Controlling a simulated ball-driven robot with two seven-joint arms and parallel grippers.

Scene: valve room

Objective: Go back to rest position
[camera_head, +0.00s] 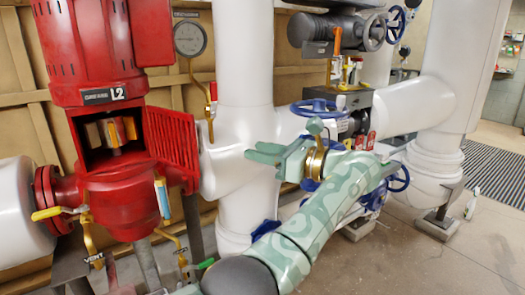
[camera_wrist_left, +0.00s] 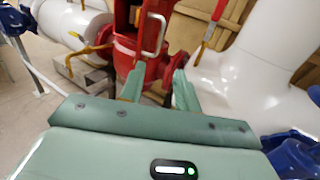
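My left gripper (camera_head: 254,152) is in the middle of the head view, at the end of my green patterned arm. Its fingers point left, toward the red pump (camera_head: 118,195). In the left wrist view the two fingers of this gripper (camera_wrist_left: 159,76) stand apart with nothing held between them. The red pump (camera_wrist_left: 126,48) shows beyond the fingertips there, with a pale handle on it. My right gripper is not in view.
White pipes (camera_head: 245,60) stand behind my left arm. Blue valve wheels (camera_head: 318,107) are close behind the wrist. The pump's red slatted door (camera_head: 172,137) hangs open left of the gripper. Bare floor (camera_head: 440,265) lies at the right.

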